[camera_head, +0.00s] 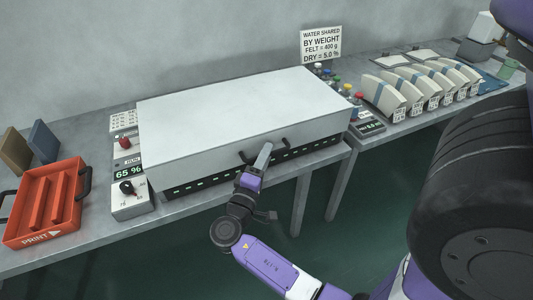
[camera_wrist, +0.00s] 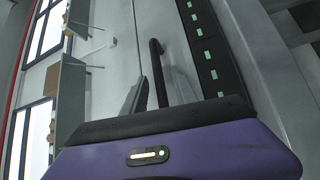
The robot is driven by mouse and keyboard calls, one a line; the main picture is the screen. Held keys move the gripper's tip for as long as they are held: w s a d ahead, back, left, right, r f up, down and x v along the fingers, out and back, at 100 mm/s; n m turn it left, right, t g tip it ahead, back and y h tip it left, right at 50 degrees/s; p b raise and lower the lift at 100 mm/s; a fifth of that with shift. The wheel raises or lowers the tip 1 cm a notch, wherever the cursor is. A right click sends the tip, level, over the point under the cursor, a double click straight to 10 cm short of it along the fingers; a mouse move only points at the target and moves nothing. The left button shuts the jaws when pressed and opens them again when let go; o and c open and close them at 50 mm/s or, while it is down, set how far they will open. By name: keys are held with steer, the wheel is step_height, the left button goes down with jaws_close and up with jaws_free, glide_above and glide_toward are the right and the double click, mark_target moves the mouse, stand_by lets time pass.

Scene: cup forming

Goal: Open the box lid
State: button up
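The box lid (camera_head: 230,112) is a large pale grey cover, seated down on the dark vented base (camera_head: 200,186) of a box on the bench. A black bar handle (camera_head: 246,158) is fixed to its front face. My gripper (camera_head: 264,156) is at the middle of this handle and partly hides it. In the wrist view the handle (camera_wrist: 157,72) runs close beside a dark grey finger (camera_wrist: 134,94).
A control box (camera_head: 130,188) with a knob and a 65 % display stands left of the box. An orange-red tray (camera_head: 47,205) lies farther left. Coloured buttons (camera_head: 340,88) and several pale curved pieces (camera_head: 410,88) are on the right. A sign (camera_head: 321,43) stands behind.

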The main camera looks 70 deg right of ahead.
steer(key=shift+d, duration=0.3)
jaws_close()
stand_by(1.3)
